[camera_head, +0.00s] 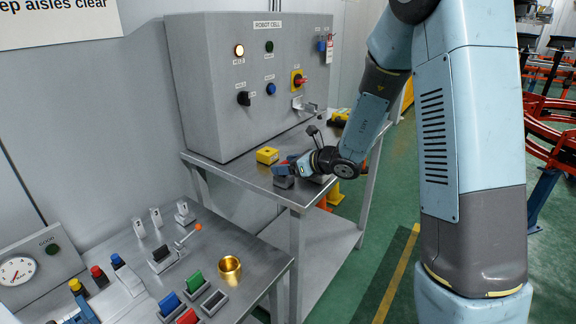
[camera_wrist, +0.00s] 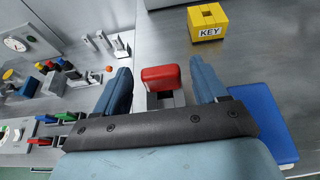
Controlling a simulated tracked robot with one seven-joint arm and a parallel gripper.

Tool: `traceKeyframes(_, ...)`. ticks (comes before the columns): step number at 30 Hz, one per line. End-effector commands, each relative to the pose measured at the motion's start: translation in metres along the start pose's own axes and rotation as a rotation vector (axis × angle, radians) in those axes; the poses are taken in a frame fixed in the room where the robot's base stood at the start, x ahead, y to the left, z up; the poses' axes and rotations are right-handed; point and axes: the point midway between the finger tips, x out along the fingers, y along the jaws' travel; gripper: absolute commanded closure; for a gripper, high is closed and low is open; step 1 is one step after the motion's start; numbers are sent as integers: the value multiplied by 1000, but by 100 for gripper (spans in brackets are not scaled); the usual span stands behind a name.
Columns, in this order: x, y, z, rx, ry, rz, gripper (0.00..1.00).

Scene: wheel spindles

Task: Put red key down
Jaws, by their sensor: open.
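The red key (camera_wrist: 161,77) shows in the wrist view as a rounded red block, with a grey piece directly below it. It stands between the two blue fingers of my gripper (camera_wrist: 160,68), with a visible gap on each side. My gripper is open around the red key and not closed on it. In the head view my gripper (camera_head: 291,167) is low over the front edge of the raised metal bench (camera_head: 225,168), and it mostly hides the red key. I cannot tell exactly how the key's underside meets the grey piece.
A yellow KEY block (camera_wrist: 208,20) sits on the bench beyond the fingers; it also shows in the head view (camera_head: 267,155). The grey control cabinet (camera_head: 215,100) stands behind. A lower bench at left holds a brass cup (camera_head: 229,270) and coloured blocks. A blue flat object (camera_wrist: 262,120) lies right.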

Motion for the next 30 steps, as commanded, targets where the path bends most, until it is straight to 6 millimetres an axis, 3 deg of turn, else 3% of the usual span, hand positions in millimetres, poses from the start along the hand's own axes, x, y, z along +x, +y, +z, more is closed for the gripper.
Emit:
traceKeyframes(8, -5, 0, 2, 0, 0, -1, 28)
traceKeyframes(24, -98, 0, 3, -1, -1, -2, 28)
traceKeyframes(30, -116, 0, 3, -1, -1, 0, 28)
